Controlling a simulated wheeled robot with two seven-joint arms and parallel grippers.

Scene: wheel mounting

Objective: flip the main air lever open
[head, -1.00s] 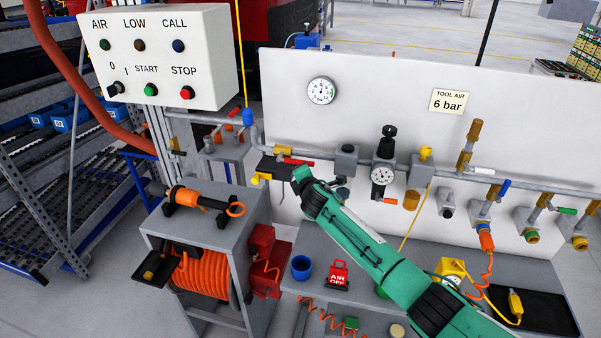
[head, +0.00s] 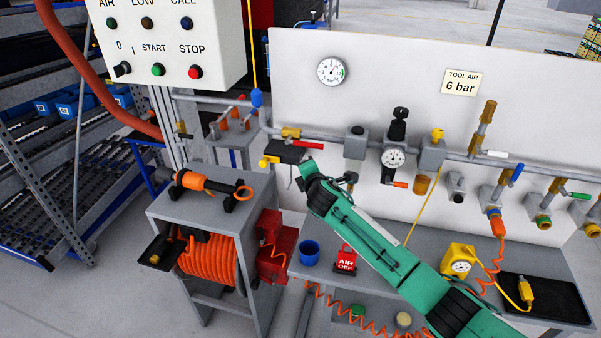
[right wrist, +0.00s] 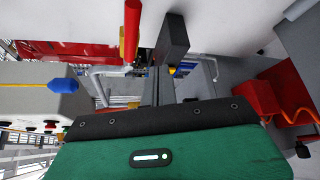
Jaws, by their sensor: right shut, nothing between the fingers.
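The main air lever (head: 308,145) is a red handle on a brass valve (head: 291,132) in the pipe. It lies along the pipe, pointing right. In the right wrist view the red lever (right wrist: 132,32) shows at the top, left of the dark finger block. My right arm reaches up from the lower right. Its dark gripper (head: 285,152) is just below the valve and lever, shut and empty; it also shows in the right wrist view (right wrist: 172,42). A narrow gap shows beside the lever there, but contact is hard to judge. My left gripper is out of view.
The control box (head: 168,45) is upper left. A regulator with a gauge (head: 393,158) sits right of the lever on the white panel. Below are a hose-reel cabinet (head: 180,214), a blue cup (head: 309,252) and a red AIR OFF tag (head: 346,260).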

